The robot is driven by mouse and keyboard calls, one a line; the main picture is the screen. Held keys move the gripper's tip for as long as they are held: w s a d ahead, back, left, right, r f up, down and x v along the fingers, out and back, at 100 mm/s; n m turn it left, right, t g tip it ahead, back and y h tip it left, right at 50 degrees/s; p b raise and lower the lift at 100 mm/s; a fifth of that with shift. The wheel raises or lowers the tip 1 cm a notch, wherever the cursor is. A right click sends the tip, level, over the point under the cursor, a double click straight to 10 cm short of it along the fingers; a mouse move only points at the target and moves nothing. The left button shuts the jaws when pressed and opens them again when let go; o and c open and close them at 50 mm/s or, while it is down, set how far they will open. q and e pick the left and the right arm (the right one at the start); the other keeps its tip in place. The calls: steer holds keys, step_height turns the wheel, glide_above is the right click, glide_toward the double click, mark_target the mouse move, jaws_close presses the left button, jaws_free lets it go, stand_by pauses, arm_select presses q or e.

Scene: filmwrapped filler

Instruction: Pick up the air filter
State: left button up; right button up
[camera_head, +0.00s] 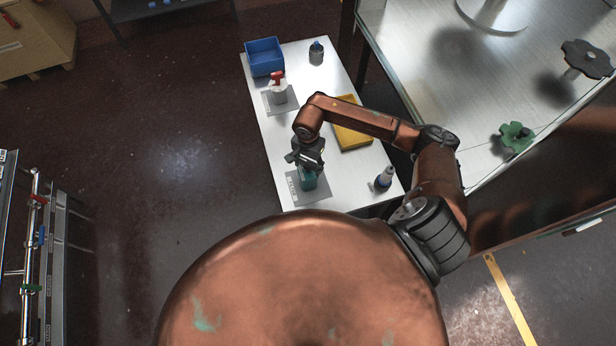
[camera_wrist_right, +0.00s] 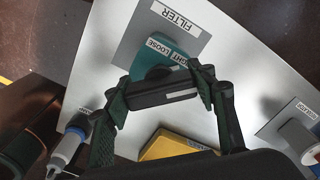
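The air filter (camera_head: 308,183) is a teal body on a grey mat (camera_head: 323,194) at the near end of the white table. In the right wrist view, the teal filter (camera_wrist_right: 150,57) carries TIGHT and LOOSE labels, and the mat (camera_wrist_right: 139,32) reads FILTER. My right gripper (camera_head: 306,163) is right above the filter, fingers spread. In the wrist view, the fingers of this gripper (camera_wrist_right: 160,92) stand on either side of a dark bar-like part. I cannot tell whether they touch it. My left gripper is not in view.
On the white table (camera_head: 273,148) are a blue bin (camera_head: 264,57), a dark bottle (camera_head: 317,53), a red-topped white item (camera_head: 279,88) on another mat, a yellow block (camera_head: 353,124) and a white-and-blue bottle (camera_head: 384,179). A larger table (camera_head: 440,60) stands at right.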

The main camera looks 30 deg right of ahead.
jaws_close()
stand_by(0.4)
steer(key=shift+w+r, duration=0.1)
steer(key=shift+r, duration=0.05)
